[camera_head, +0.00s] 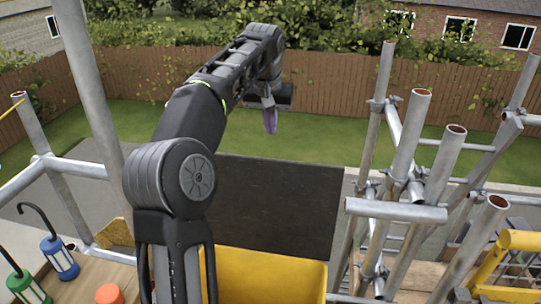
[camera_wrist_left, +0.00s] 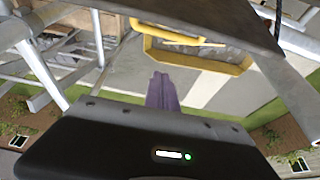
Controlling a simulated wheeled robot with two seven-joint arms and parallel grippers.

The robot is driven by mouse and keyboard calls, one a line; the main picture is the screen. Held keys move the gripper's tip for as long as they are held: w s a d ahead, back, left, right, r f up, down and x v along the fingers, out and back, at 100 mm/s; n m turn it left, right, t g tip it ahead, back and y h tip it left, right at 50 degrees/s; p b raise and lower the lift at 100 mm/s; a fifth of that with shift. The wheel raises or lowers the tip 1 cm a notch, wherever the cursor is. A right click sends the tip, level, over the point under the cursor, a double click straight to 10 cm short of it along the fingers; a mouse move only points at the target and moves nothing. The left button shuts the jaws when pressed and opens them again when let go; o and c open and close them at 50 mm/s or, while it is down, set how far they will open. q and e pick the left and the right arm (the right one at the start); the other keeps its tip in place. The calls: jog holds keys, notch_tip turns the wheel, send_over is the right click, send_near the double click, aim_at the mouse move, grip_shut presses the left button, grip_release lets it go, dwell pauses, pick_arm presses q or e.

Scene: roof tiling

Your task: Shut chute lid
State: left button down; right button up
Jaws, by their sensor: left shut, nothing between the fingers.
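The chute's yellow hopper (camera_head: 265,277) shows at the bottom middle of the head view. Its dark lid (camera_head: 285,195) stands raised behind the yellow rim, so it is open. My left gripper (camera_head: 270,121), with purple fingers, is shut and empty. It hangs fingers down beyond the lid's top edge and appears apart from it. In the left wrist view the purple fingers (camera_wrist_left: 162,90) are together, and a dark panel edge (camera_wrist_left: 215,15), probably the lid, crosses the top. My left arm hides the lid's left side. My right gripper is not in view.
Scaffold tubes (camera_head: 398,150) stand close on the right, and another pole (camera_head: 92,100) rises at the left. Blue (camera_head: 59,257) and green (camera_head: 27,285) lanterns with hooks stand on boards at lower left. A yellow-rimmed object (camera_wrist_left: 200,60) shows in the left wrist view.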

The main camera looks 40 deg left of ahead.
pick_arm(q)
notch_tip(320, 180, down, 10)
jog(key=p, duration=0.1)
jog(key=shift+s+r, duration=0.2)
jog(key=shift+s, duration=0.05)
dwell(0.4)
jog(key=shift+d, duration=0.1)
